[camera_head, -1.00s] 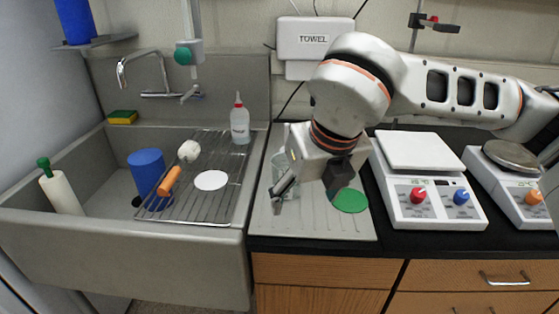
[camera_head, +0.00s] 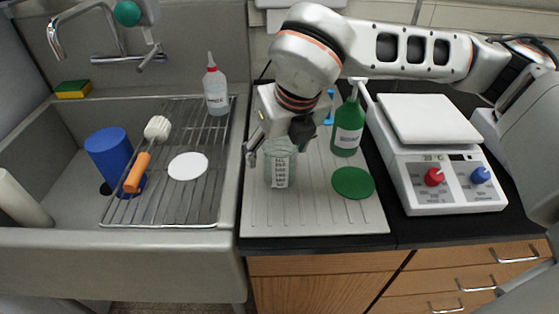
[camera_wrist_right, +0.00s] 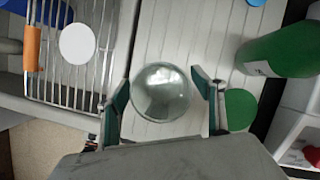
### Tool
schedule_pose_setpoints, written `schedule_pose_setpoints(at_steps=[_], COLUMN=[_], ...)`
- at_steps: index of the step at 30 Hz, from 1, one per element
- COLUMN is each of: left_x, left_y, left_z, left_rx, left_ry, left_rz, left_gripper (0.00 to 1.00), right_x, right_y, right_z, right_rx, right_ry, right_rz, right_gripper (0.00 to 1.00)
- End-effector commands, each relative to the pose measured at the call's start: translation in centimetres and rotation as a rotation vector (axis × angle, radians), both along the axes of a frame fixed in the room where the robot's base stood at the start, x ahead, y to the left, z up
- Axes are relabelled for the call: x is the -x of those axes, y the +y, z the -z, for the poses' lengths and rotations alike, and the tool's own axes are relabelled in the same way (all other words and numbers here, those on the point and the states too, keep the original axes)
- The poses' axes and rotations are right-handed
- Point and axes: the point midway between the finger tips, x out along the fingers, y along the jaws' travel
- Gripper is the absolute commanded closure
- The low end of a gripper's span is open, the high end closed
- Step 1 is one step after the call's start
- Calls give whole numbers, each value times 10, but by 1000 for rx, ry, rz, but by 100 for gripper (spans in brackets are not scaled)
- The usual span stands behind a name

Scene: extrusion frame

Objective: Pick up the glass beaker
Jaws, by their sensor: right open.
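The glass beaker (camera_head: 280,168) is clear with white graduation marks and stands upright on the pale ribbed drainboard (camera_head: 318,218). My right gripper (camera_head: 278,150) is above and around its upper part in the head view, with one finger on either side. In the right wrist view, the beaker (camera_wrist_right: 161,92) shows from above between the two open fingers of the right gripper (camera_wrist_right: 160,98). Gaps show between the fingers and the glass. My left gripper is in neither view.
A green bottle (camera_head: 348,125) and a green disc (camera_head: 353,183) are right of the beaker. A hotplate (camera_head: 430,120) stands farther right. The sink with a wire rack (camera_head: 212,200), brush (camera_head: 135,172) and blue cylinder (camera_head: 108,150) is at left. A white wash bottle (camera_head: 216,90) stands behind.

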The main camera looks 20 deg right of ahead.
Motion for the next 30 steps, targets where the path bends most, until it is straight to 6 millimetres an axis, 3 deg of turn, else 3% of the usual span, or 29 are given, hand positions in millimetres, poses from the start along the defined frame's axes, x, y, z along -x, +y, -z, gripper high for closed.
schedule_pose_setpoints(at_steps=[6, 14, 20, 30], left_x=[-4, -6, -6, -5], left_y=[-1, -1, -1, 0], left_z=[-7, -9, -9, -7], left_rx=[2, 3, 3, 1], left_ry=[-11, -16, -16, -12], left_rz=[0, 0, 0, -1], left_gripper=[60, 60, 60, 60], right_x=[-9, -11, -11, -11], right_y=[1, 1, 1, 1], right_z=[24, 27, 27, 25], right_rx=[-1, 0, 0, 0], right_ry=[2, 0, 0, -1], right_rz=[2, 1, 0, 1], right_gripper=[33, 33, 77, 77])
